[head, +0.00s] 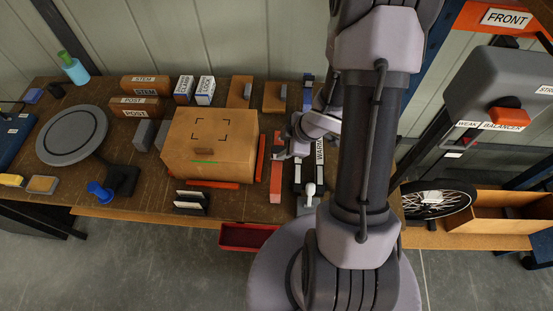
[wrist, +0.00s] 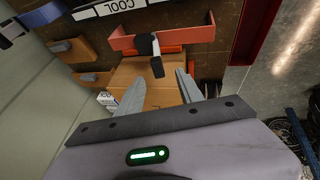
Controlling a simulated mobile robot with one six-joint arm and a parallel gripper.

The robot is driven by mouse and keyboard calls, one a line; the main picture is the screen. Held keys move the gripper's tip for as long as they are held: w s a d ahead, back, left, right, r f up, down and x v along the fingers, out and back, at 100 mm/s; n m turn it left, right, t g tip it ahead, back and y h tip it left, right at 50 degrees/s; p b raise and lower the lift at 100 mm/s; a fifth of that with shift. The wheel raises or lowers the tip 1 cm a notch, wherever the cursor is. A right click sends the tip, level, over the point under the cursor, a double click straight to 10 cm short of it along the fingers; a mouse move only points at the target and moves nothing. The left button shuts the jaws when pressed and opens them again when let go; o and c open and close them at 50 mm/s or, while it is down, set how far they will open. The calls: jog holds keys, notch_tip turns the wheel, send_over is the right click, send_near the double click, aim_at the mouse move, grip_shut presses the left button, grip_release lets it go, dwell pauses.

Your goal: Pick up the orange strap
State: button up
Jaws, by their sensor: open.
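Several orange-red strips lie around a large cardboard box (head: 210,145) in the head view; which one is the strap I cannot tell for sure. One upright orange-red piece (head: 276,185) lies right of the box, below my gripper (head: 279,152). A narrower strip (head: 260,158) runs along the box's right side, and another (head: 205,184) along its front. In the wrist view an orange-red piece with raised ends (wrist: 187,37) lies beyond my open, empty fingers (wrist: 160,80), with a black part across it. The box (wrist: 163,92) shows between the fingers.
A rack labelled WARM (head: 320,165) stands right of my gripper. Small labelled boxes (head: 195,88) stand behind the cardboard box, and a round grey disc (head: 72,134) lies at left. A red bin (head: 247,236) hangs at the bench's front edge.

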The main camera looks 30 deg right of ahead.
aim_at(276, 149)
jog(key=x, duration=0.4)
jog(key=shift+w+b, duration=0.4)
jog(key=shift+w, duration=0.05)
jog(key=shift+a+f, duration=0.1)
jog(key=shift+f, duration=0.3)
jog(key=b+x, duration=0.2)
jog(key=x, duration=0.2)
jog(key=shift+s+f, duration=0.15)
jog(key=shift+w+f, duration=0.1)
jog(key=shift+w, duration=0.1)
jog(key=shift+s+r, duration=0.2)
jog(key=shift+c, duration=0.4)
grip_shut()
